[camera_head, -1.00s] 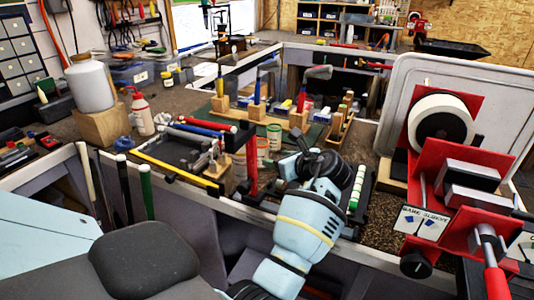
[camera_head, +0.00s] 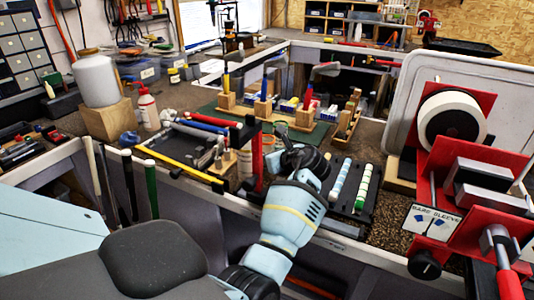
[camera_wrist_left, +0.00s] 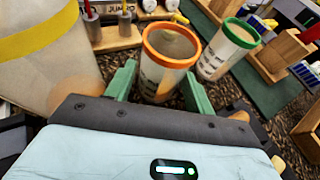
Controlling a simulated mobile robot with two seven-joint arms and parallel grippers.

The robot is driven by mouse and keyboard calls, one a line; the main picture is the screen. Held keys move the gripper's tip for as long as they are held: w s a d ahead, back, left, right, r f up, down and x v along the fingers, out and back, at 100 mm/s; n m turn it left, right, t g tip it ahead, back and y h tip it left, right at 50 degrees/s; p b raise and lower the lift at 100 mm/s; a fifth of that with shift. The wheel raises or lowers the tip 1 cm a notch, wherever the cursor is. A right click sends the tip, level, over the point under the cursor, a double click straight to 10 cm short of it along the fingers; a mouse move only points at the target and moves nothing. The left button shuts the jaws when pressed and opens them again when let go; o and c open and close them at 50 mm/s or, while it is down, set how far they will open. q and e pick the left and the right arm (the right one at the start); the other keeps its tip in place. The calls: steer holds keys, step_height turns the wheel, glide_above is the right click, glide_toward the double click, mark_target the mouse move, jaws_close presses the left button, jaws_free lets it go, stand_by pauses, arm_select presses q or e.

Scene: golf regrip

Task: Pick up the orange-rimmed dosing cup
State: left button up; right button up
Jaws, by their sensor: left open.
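The orange-rimmed dosing cup (camera_wrist_left: 168,62) stands upright in the left wrist view, a translucent cup with dark print. My left gripper (camera_wrist_left: 158,88) is open, with one green finger on each side of the cup's lower part. I cannot tell whether either finger touches it. A green-rimmed cup (camera_wrist_left: 229,48) stands just right of the orange-rimmed one. My right gripper is not in view.
A large translucent container with a yellow band (camera_wrist_left: 45,55) is close on the left in the wrist view. A red post (camera_head: 256,160) stands left of my gripper. A dark tray with grips (camera_head: 350,190) lies right. Wooden blocks (camera_head: 262,110) stand behind.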

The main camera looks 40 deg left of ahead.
arm_select(q)
steer(key=shift+r, duration=0.1)
steer(key=c, duration=0.7)
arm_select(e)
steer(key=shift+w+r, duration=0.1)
arm_select(q)
steer(key=shift+r, duration=0.1)
steer(key=shift+c, duration=0.2)
